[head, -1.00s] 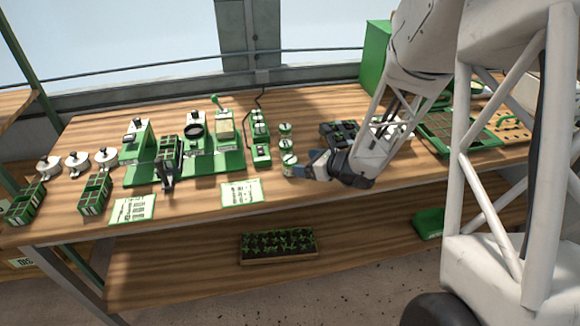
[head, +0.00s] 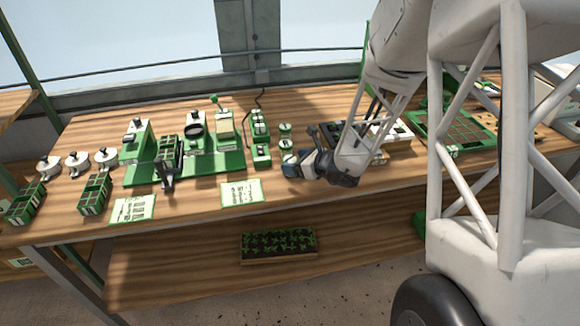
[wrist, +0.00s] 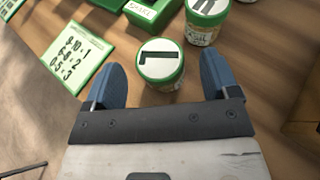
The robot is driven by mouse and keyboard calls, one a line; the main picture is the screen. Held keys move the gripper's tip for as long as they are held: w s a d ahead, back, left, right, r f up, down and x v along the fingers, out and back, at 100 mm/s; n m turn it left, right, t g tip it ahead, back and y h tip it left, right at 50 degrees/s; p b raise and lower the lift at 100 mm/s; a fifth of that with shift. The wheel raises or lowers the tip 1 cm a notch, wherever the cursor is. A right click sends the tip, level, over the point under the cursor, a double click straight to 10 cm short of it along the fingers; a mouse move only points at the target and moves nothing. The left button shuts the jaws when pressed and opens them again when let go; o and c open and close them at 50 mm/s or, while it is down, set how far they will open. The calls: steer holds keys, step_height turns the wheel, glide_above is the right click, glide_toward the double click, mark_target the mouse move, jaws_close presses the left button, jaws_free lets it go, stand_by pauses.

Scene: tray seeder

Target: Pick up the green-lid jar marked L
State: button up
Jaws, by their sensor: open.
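The jar marked L (wrist: 160,65) stands upright on the bench, with a green rim and a white lid top. My gripper (wrist: 163,63) is open, with one blue finger on each side of this jar. In the head view my gripper (head: 292,167) is at the near end of a short row of jars and hides part of the nearest one.
A second jar (wrist: 207,12) with another mark stands just beyond. A green-edged number card (wrist: 75,60) lies to the left. A green block (wrist: 150,12) is at the upper left. In the head view, a green seeder machine (head: 205,162) stands left of the jars.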

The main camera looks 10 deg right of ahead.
mark_target(290, 160)
steer(key=shift+x, duration=1.5)
steer(key=c, duration=1)
steer(key=shift+r, duration=0.15)
steer(key=shift+c, duration=0.2)
steer(key=shift+r, duration=0.65)
steer(key=shift+s+r, duration=0.2)
steer(key=shift+r, duration=0.3)
steer(key=shift+s+r, duration=0.2)
steer(key=shift+r, duration=0.35)
steer(key=s+r, duration=0.1)
steer(key=s, duration=1.4)
steer(key=shift+d+r, duration=0.15)
steer(key=shift+r, duration=0.05)
steer(key=shift+s, duration=0.1)
